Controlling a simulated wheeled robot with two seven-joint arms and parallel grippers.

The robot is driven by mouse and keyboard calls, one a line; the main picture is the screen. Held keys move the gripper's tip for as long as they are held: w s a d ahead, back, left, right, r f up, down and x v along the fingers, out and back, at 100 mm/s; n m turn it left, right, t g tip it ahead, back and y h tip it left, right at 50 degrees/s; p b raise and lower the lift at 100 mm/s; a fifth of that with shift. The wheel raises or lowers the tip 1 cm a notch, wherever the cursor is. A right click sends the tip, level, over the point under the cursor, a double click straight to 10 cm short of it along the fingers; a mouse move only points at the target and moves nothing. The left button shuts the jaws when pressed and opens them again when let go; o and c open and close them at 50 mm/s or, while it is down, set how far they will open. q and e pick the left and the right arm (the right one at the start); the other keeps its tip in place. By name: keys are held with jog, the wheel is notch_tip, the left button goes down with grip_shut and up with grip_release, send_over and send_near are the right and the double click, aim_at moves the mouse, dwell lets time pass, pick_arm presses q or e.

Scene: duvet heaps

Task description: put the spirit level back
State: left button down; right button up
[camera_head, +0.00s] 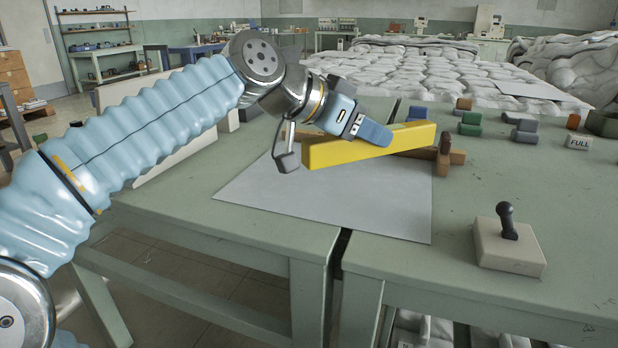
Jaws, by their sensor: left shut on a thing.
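The spirit level appears to be the long yellow bar (350,151) in the head view, over the grey sheet (330,195) on the green tables. My left gripper (374,132) comes in from the left and is shut on the bar near its middle, with a blue finger along its upper side. The bar's right end is angled slightly up in the picture. I cannot tell how far it is above the sheet. A brown wooden piece (447,156) lies just behind its right end, partly hidden by the bar. My right gripper is not in view.
A beige block with a black knob (509,245) stands at the front right. A "FULL" sign (578,142) and several small coloured blocks (470,124) stand along the back right. Heaped white duvets (430,75) lie beyond. A gap (340,245) separates the two tables.

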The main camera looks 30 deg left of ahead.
pick_arm(q)
jog(key=w+a+f, duration=0.1)
jog(key=a+f, duration=0.1)
jog(key=a, duration=0.1)
jog(key=w+a+f, duration=0.2)
jog(key=a, duration=0.1)
jog(key=w+a+f, duration=0.2)
jog(key=a+f, duration=0.1)
jog(key=shift+a+b, duration=0.2)
jog(key=shift+b, duration=0.15)
jog(key=f, duration=0.1)
jog(key=a+f, duration=0.1)
jog(key=f, duration=0.3)
jog(key=shift+w+a+f+b, duration=0.25)
jog(key=shift+w+a+b, duration=0.05)
jog(key=shift+w+a, duration=0.1)
jog(key=shift+f, duration=0.15)
jog(key=c, duration=0.7)
grip_release()
jog(key=shift+c, duration=0.2)
